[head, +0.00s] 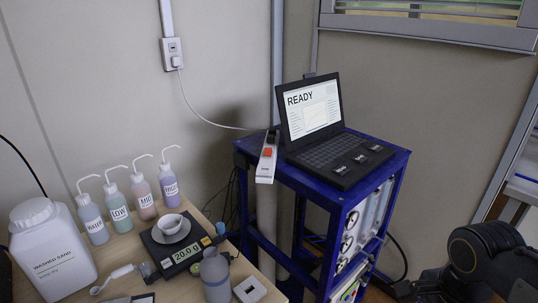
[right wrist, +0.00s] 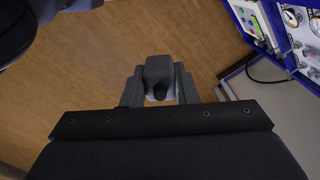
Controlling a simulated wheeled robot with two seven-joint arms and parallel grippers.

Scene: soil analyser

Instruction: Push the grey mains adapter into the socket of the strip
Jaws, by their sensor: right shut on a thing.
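The white socket strip (head: 264,172) lies along the left edge of the blue cart's top, beside the laptop. It has a red switch and a dark piece at its far end. Its socket details are too small to make out. My right gripper (right wrist: 158,85) is shut on the grey mains adapter (right wrist: 158,68), a small block between the two fingers with a dark round part facing the camera. It is held over the wooden floor, away from the strip. In the head view my right arm is at the lower right, and the adapter cannot be made out there. My left gripper is not in view.
The laptop (head: 325,130) showing READY stands on the blue cart (head: 285,178). A white cable (head: 205,118) runs from the wall outlet (head: 173,54) towards the strip. Bottles, a scale (head: 160,252) and a white jug (head: 50,245) crowd the table at left.

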